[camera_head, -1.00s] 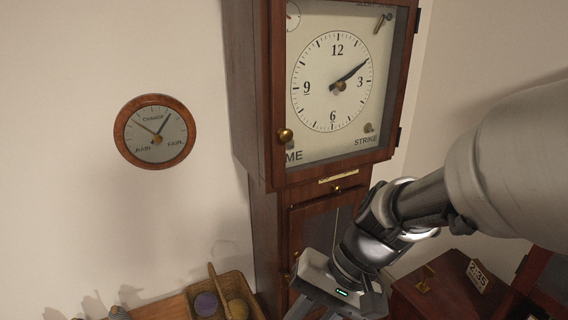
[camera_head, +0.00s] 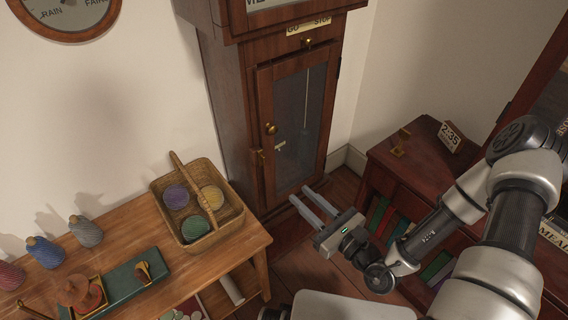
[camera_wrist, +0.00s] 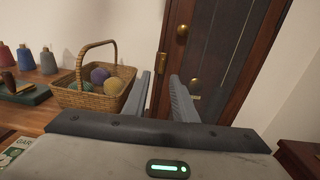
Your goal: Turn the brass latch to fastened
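The tall clock's lower glazed door (camera_head: 268,90) is closed. A round brass knob (camera_head: 270,128) sits on its left stile, also in the wrist view (camera_wrist: 183,30). Just below, at the door's left edge, is a small brass piece (camera_head: 260,157) that looks like the latch; it also shows in the wrist view (camera_wrist: 182,55). My gripper (camera_head: 299,194) is open and empty, low in front of the clock's base, below and right of the latch. In the wrist view, its two fingers (camera_wrist: 160,78) stand apart, pointing toward the door.
A wooden bench (camera_head: 254,238) at the left bears a wicker basket (camera_head: 212,235) of yarn balls, close to the clock. A dark red cabinet (camera_head: 400,163) with books stands at the right. A small brass knob (camera_head: 308,41) sits under the GO/STOP plate (camera_head: 309,26).

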